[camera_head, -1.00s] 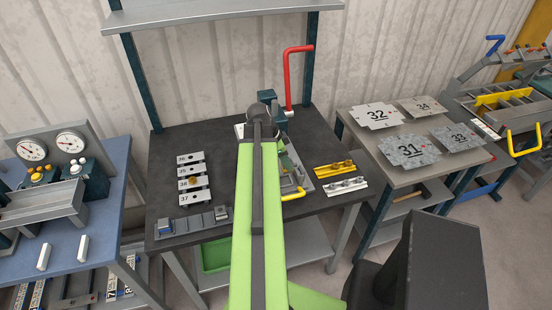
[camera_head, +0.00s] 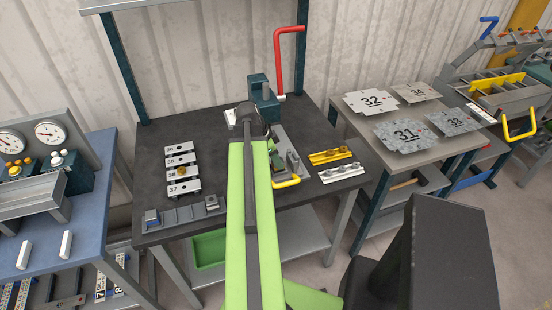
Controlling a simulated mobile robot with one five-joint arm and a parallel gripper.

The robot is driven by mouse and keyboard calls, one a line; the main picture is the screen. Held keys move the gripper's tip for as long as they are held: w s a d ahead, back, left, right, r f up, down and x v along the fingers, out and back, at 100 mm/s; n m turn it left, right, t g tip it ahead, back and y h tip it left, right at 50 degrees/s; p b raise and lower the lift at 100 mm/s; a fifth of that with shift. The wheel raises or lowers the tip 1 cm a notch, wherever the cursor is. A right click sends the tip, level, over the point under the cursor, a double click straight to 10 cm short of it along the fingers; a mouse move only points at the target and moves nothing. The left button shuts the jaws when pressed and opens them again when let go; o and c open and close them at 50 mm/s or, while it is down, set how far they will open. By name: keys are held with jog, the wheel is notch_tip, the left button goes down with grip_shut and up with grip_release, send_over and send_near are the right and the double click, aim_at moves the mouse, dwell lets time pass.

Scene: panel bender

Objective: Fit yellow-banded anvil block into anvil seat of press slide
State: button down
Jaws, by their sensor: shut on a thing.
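The press has a teal frame (camera_head: 263,98) at the back of the dark bench, with a red lever (camera_head: 277,60). A grey bed (camera_head: 290,152) with a yellow handle (camera_head: 287,183) lies in front of it, partly behind my green arm. I cannot make out the press slide's anvil seat.
Left on the bench are numbered plates (camera_head: 180,160) and a grey rail (camera_head: 182,217) with small blocks. Right of the press lie a yellow rail (camera_head: 331,156) and a silver rail (camera_head: 341,171). A side table (camera_head: 370,135) holds sheet plates. A gauge bench (camera_head: 105,165) stands left.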

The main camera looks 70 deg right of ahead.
jog(key=shift+f, duration=0.2)
dwell(0.4)
jog(key=c, duration=0.9)
grip_release()
jog(key=shift+o, duration=0.2)
jog(key=p+v, duration=1.5)
jog(key=v, duration=0.2)
jog(key=shift+r+p, duration=0.15)
jog(key=shift+p, duration=0.15)
jog(key=shift+w, duration=0.15)
